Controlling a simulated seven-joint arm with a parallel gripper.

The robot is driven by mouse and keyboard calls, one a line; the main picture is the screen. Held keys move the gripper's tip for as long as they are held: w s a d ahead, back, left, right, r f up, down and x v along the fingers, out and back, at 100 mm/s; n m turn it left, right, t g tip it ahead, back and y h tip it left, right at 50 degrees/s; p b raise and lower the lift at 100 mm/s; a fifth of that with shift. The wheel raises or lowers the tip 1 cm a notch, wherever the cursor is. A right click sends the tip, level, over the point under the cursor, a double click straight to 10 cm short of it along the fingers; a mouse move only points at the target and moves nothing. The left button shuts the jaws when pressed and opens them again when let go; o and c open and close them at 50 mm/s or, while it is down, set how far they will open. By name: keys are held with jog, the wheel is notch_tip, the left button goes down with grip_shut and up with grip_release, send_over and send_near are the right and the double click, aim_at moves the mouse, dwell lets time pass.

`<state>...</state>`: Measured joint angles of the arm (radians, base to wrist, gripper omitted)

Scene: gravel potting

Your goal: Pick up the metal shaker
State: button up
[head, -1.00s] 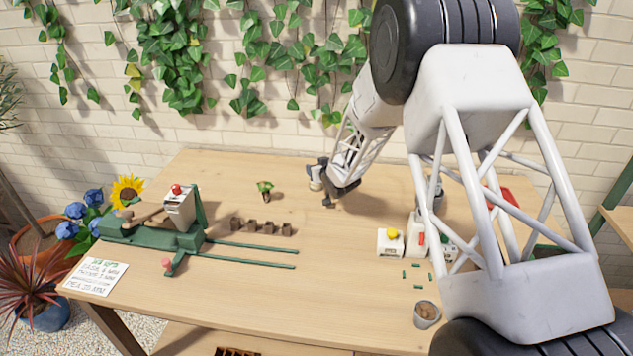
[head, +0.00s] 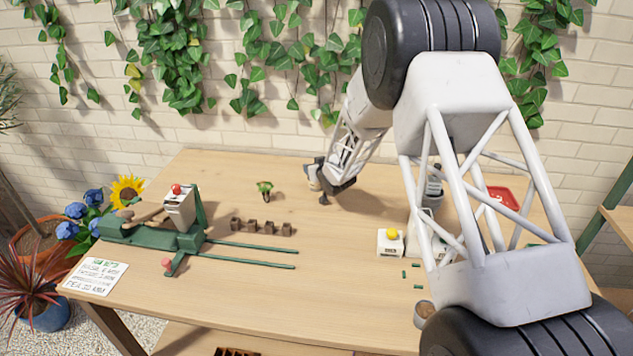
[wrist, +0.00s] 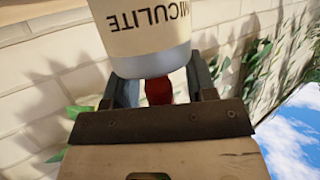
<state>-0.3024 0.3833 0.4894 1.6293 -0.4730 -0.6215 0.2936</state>
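A pale grey cylinder with a cream label reading "MICULITE", upside down, fills the top of the wrist view; it looks like the metal shaker (wrist: 150,62). In the head view, a small grey-white shape that looks like the same shaker (head: 313,176) stands at the back middle of the table, partly hidden by my gripper (head: 323,192). In the wrist view my gripper (wrist: 158,82) has its fingers apart, one toward each side of the shaker's end. I cannot tell whether they touch it. A dark red thing shows between the fingers.
On the wooden table (head: 330,280) are a green rail device (head: 150,236), several brown blocks (head: 262,228), a small plant (head: 265,189) and a white box with a yellow button (head: 391,242). A red tray (head: 503,198) lies right, behind my arm. The table's front middle is clear.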

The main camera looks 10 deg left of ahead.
grip_shut()
jog(key=shift+r, duration=0.8)
notch_tip(320, 180, up, 2)
jog(key=shift+r, duration=0.1)
jog(key=s+d, duration=0.2)
jog(key=s, duration=0.5)
jog(key=s+d+r, duration=0.1)
jog(key=s+d, duration=0.2)
jog(key=s, duration=0.5)
jog(key=shift+d, duration=0.2)
jog(key=shift+r, duration=0.1)
